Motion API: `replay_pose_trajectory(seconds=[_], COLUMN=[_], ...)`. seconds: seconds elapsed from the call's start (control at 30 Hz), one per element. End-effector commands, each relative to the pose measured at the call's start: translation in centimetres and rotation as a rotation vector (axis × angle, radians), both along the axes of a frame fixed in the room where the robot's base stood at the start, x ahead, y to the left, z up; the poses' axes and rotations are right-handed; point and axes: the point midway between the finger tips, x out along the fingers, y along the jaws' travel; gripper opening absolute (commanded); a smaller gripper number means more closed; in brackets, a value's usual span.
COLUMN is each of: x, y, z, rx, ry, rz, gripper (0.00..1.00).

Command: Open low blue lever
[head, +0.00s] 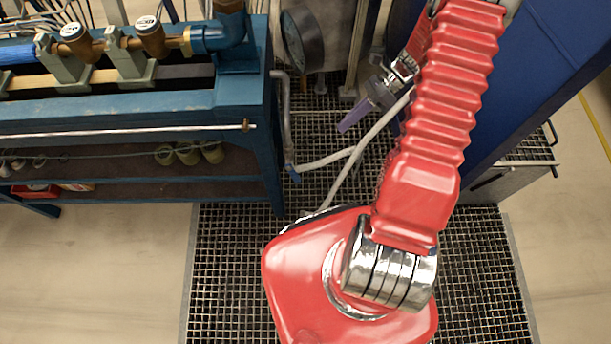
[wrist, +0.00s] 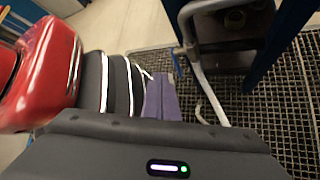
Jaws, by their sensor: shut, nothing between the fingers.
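My gripper (head: 345,126) has purple fingers, shut with nothing between them. It is above the floor grating, to the right of the blue bench and close to the pale pipes. The fingers also show in the wrist view (wrist: 162,98), pressed together. A small blue piece (head: 292,173) sits at the low bend of the grey pipe near the bench's right leg; it may be the low blue lever, but it is too small to be sure. A thin bluish piece (wrist: 178,62) beside the pipe shows in the wrist view, past the fingertips. My gripper appears apart from it.
The blue bench (head: 130,120) with brown meters (head: 150,37) stands at the left. The grey pipe (head: 325,162) runs low across the grating (head: 235,270). A large blue panel (head: 560,70) is at the right. Bare floor (head: 90,270) lies at the front left.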

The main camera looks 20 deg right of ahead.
Motion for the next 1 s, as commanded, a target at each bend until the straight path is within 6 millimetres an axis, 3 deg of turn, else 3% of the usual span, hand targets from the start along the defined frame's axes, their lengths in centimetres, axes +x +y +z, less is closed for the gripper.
replay_pose_trajectory(seconds=[0.53,1.0], x=[-1.6,-4.5], y=[-1.7,-1.1], z=[-11.8,-21.5], rx=[0.267,0.525], ry=[0.388,0.72], rz=[-0.422,-0.725], gripper=[0.0,0.0])
